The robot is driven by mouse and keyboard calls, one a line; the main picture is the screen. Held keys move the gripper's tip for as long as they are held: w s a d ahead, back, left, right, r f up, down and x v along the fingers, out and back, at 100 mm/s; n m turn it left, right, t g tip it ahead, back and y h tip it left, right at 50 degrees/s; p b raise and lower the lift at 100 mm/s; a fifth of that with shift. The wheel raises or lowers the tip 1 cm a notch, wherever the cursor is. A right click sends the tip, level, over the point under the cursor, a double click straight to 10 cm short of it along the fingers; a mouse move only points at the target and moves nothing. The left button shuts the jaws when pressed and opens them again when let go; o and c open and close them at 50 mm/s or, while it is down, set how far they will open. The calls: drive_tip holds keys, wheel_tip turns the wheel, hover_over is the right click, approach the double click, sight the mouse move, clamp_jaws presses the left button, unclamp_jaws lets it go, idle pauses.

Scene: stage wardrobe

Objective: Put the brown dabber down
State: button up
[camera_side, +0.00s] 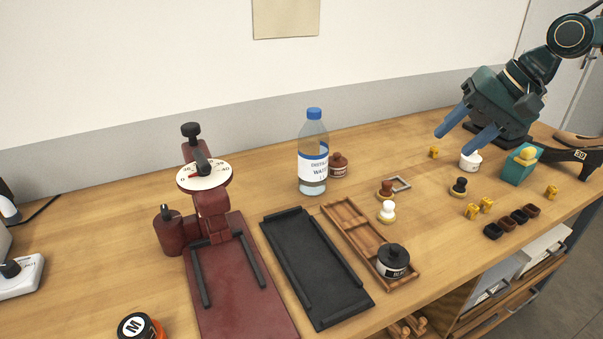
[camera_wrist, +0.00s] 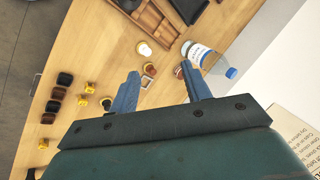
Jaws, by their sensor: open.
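The brown dabber (camera_side: 386,188) stands upright on the bench, with a brown knob on a pale yellowish base. It is just right of the wooden tray, beside a small metal frame (camera_side: 401,184). In the wrist view the brown dabber (camera_wrist: 149,68) shows between the fingers, well beyond their tips. My gripper (camera_side: 456,141) is open and empty, raised above the bench at the right, apart from the dabber. Its two blue fingers also show spread in the wrist view (camera_wrist: 160,70).
A white dabber (camera_side: 387,212) and a black dabber (camera_side: 459,187) stand near. The wooden tray (camera_side: 350,243) holds a black jar (camera_side: 393,261). A white jar (camera_side: 470,161) and yellow pieces are at right.

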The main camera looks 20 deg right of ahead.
drive_tip(key=w+d+f+m+y, duration=0.15)
drive_tip(key=w+f+m, duration=0.25)
drive_tip(key=w, duration=0.5)
drive_tip(key=m+y, duration=0.7)
drive_tip(key=m, duration=0.4)
approach(380, 191)
drive_tip(key=a, duration=0.2)
drive_tip(key=shift+w+a+r, duration=0.25)
drive_tip(key=shift+w+r, duration=0.1)
drive_tip(key=shift+w, duration=0.05)
drive_tip(key=shift+s+d+f+y, duration=0.1)
drive_tip(key=shift+d+f+y, duration=0.15)
drive_tip(key=shift+f, duration=0.3)
drive_tip(key=shift+x, duration=3.85)
clamp_jaws()
drive_tip(key=shift+r, duration=0.15)
